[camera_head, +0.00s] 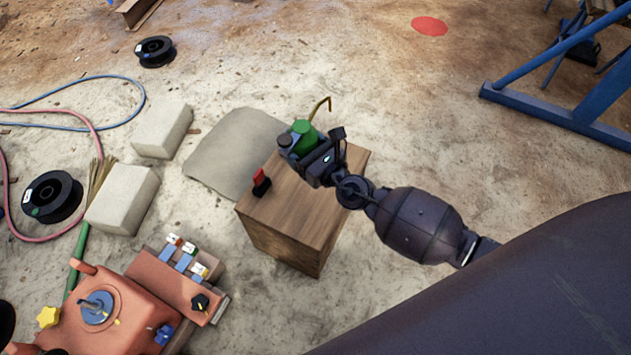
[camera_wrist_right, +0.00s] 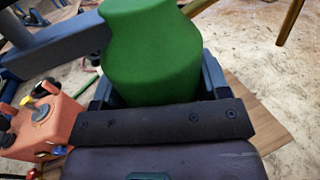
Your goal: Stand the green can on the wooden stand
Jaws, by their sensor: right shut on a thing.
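The green can (camera_head: 304,135), with a brass-coloured bent spout (camera_head: 320,107), is in my right gripper (camera_head: 303,150) over the far part of the wooden stand (camera_head: 300,215). In the right wrist view the green can (camera_wrist_right: 152,55) fills the space between the dark fingers of the right gripper (camera_wrist_right: 155,85), which is shut on it. The wooden stand's top (camera_wrist_right: 262,125) shows below and to the right there. I cannot tell whether the can's base touches the stand. My left gripper is not in view.
A small red and black object (camera_head: 261,184) lies on the stand's left part. An orange machine (camera_head: 130,310) is at the lower left. Pale blocks (camera_head: 122,198), a grey mat (camera_head: 232,150), hoses and black reels (camera_head: 52,197) lie left of the stand. Blue framework (camera_head: 560,118) stands at the right.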

